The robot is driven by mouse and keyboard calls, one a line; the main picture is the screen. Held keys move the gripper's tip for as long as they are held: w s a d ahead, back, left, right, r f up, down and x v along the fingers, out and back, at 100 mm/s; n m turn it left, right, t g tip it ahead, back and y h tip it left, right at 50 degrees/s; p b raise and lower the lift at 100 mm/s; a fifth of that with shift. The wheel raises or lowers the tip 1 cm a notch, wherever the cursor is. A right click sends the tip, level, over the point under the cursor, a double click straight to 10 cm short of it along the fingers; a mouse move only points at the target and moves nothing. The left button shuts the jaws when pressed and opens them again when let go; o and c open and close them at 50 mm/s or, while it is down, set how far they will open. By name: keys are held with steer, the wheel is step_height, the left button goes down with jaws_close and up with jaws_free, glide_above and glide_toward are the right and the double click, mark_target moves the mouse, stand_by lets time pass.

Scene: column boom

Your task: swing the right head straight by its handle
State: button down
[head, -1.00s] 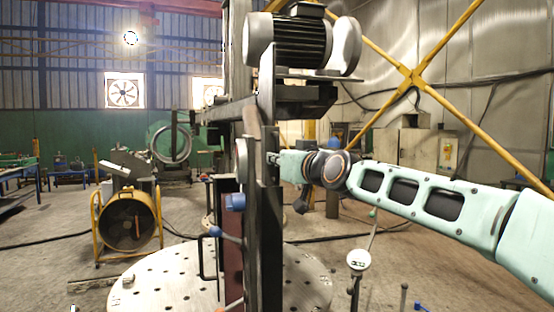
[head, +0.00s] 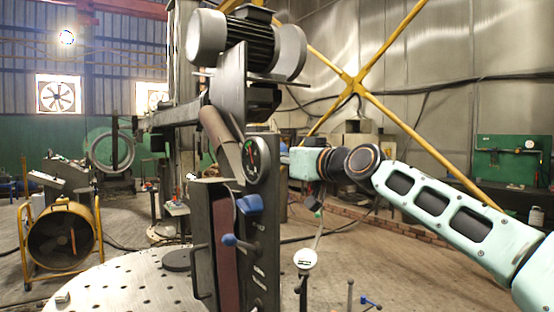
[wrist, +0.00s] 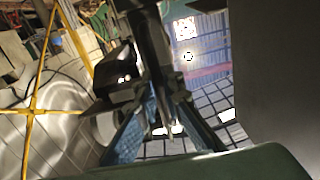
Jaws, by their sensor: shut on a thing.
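The head is a dark upright box (head: 262,230) with a round gauge (head: 257,158), a blue knob and a blue-tipped lever on its face, and a motor (head: 248,42) above. It stands at the centre of the head view, its gauge face turned partly toward me. My arm comes in from the right and ends behind the box's right edge, so the head view hides the fingers. In the wrist view my gripper (wrist: 163,92) has its blue-padded fingers closed on a dark bar, apparently the handle (wrist: 150,45). The exact contact is dark and hard to make out.
A round perforated table (head: 115,285) lies at lower left. A yellow-framed fan (head: 62,238) stands beyond it. A white round dial on a stand (head: 305,259) is below my arm. Open floor lies to the right, with a green wall panel (head: 512,160) behind.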

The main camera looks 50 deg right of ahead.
steer(key=c, duration=2.2)
jaws_free()
steer(key=shift+w+a, duration=0.3)
steer(key=shift+a, duration=0.05)
steer(key=shift+o, duration=0.6)
steer(key=shift+s+d, duration=0.15)
steer(key=shift+d, duration=0.15)
steer(key=shift+s, duration=0.15)
steer(key=shift+s, duration=0.25)
steer(key=v, duration=1.1)
steer(key=shift+a, duration=0.3)
